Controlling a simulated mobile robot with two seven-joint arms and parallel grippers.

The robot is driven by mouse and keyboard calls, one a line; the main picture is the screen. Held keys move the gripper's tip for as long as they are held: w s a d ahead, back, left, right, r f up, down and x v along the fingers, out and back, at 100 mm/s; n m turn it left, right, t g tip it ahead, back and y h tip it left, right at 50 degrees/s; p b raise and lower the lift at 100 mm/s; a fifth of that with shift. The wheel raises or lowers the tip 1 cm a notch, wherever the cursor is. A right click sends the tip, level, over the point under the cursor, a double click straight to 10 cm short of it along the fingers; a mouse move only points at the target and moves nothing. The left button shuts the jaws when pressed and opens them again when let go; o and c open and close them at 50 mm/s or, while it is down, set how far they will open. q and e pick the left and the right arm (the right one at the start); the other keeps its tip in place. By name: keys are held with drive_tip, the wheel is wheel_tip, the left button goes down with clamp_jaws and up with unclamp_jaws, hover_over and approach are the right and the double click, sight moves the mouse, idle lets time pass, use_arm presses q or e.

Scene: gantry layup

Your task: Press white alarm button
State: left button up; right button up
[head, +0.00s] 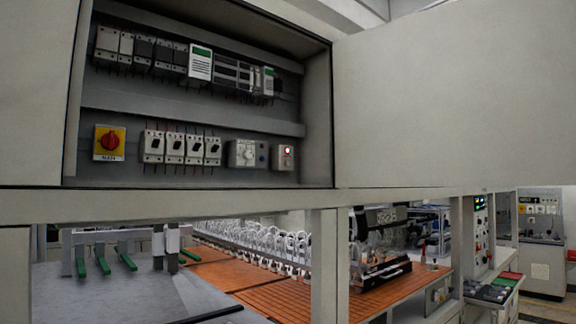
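An open grey control cabinet (190,114) fills the upper left. In its lower row, at the right end, is a small white box (284,157) with a red lit spot. Left of it is a white unit with a round dial (242,153), and a small blue round part (262,155) sits between them. I cannot tell for sure which of these is the white alarm button. Neither of my grippers shows in the head view.
A red rotary switch on a yellow plate (109,142) and several white breakers (174,147) share the lower row. The open cabinet door (450,100) spans the upper right. Below are a grey table (120,285) with green-tipped bars and an orange slatted bed (290,298).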

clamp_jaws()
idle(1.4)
